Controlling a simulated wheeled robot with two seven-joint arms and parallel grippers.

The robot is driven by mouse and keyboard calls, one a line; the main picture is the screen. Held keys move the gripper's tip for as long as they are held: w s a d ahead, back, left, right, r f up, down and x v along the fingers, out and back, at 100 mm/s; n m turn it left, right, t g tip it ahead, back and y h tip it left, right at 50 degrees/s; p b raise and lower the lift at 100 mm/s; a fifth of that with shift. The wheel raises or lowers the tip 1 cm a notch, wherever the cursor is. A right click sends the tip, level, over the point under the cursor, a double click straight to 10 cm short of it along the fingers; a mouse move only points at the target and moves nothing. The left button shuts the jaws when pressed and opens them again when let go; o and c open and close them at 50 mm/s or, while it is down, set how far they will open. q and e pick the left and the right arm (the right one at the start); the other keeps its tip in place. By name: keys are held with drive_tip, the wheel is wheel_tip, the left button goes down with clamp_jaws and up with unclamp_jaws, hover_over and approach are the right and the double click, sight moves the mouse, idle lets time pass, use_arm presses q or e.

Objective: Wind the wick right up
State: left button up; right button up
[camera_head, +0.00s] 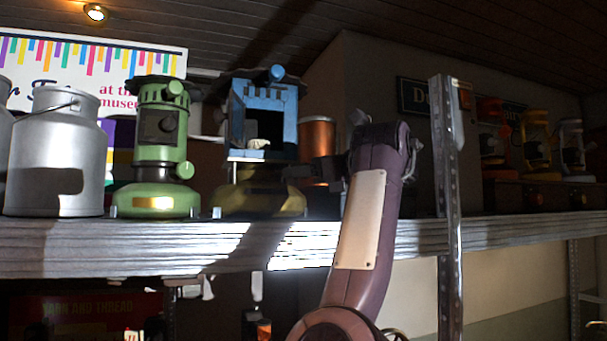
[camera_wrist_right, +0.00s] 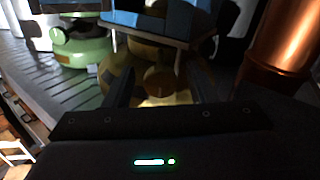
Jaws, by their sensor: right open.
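A blue stove (camera_head: 265,110) with an open front and a brass base (camera_head: 262,203) stands on the shelf. It also shows in the right wrist view, with its blue body (camera_wrist_right: 170,20) above the brass base (camera_wrist_right: 118,68). A round brass wick knob (camera_wrist_right: 160,80) seems to face the camera there, in dim light. My right gripper (camera_wrist_right: 162,88) is open, with one finger to each side of the knob. I cannot tell whether they touch it. In the head view the right gripper (camera_head: 302,181) reaches the base from the right and hides part of it. My left gripper is out of view.
A green stove (camera_head: 157,150) stands close on the left, with a grey milk can (camera_head: 55,150) beyond it. A copper cylinder (camera_head: 318,135) is behind on the right. A metal shelf post (camera_head: 447,200) stands right of my arm. The wooden shelf edge (camera_head: 120,250) runs below.

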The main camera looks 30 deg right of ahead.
drive_tip(key=b+v, duration=0.2)
drive_tip(key=v, duration=0.1)
drive_tip(key=b+v, duration=0.2)
drive_tip(key=v, duration=0.1)
drive_tip(key=shift+s+d+f, duration=0.2)
drive_tip(key=shift+s+f, duration=0.05)
drive_tip(key=shift+s+r, duration=0.15)
drive_tip(key=shift+s, duration=0.2)
